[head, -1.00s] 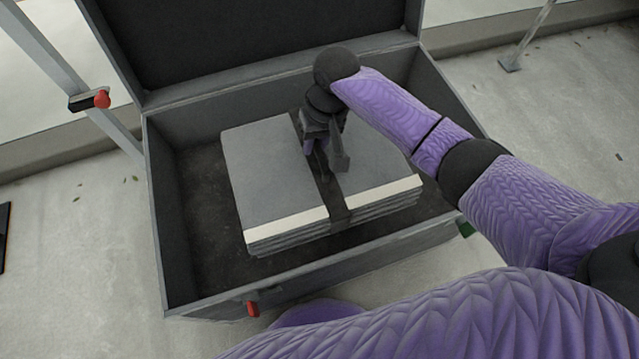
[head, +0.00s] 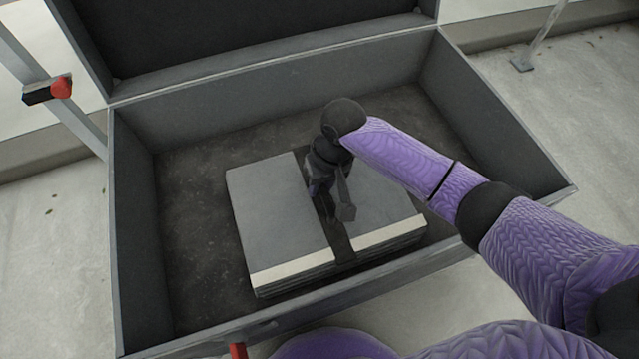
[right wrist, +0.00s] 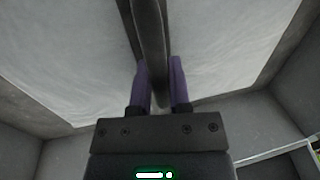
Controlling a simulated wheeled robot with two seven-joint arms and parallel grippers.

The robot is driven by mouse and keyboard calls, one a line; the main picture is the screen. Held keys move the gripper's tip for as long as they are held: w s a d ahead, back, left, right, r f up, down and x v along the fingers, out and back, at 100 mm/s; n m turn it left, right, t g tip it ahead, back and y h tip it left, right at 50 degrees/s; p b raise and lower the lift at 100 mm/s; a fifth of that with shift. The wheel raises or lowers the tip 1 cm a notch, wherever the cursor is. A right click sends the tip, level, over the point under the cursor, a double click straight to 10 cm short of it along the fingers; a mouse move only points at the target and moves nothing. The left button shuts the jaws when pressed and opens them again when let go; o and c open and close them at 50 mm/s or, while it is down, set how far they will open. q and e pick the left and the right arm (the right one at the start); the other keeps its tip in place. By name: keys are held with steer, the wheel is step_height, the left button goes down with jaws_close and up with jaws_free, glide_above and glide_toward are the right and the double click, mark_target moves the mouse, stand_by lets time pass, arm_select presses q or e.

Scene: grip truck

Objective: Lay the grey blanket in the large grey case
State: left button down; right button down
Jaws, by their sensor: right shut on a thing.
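The grey blanket (head: 275,218) is folded into a block with pale edge bands and a dark strap (head: 342,246) around its middle. It is inside the open large grey case (head: 145,230), towards the front wall. My right gripper (head: 318,192) is over the blanket's middle. In the right wrist view the gripper (right wrist: 160,85) has its two purple fingers on either side of the strap, shut on it, with the grey blanket (right wrist: 215,50) on both sides. Whether the blanket touches the case floor is hard to tell. My left gripper is not in view.
The case lid (head: 240,30) stands open at the back. Bare case floor (head: 200,150) shows behind and left of the blanket. A metal post with a red knob (head: 61,88) stands at the left. A red latch (head: 238,350) is on the case front.

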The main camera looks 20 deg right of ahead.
mark_target(332, 192)
steer(key=c, duration=0.6)
jaws_free()
steer(key=r+p, duration=0.2)
steer(key=r, duration=0.1)
steer(key=r+p, duration=0.1)
steer(key=shift+w+d+r, duration=0.1)
steer(key=shift+d+r, duration=0.1)
steer(key=shift+d, duration=0.1)
arm_select(q)
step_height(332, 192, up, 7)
steer(key=p, duration=0.5)
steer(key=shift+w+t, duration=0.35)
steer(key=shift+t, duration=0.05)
arm_select(e)
steer(key=r, duration=0.2)
steer(key=d+r, duration=0.1)
steer(key=r, duration=0.4)
steer(key=shift+d+r, duration=0.3)
steer(key=shift+d, duration=0.05)
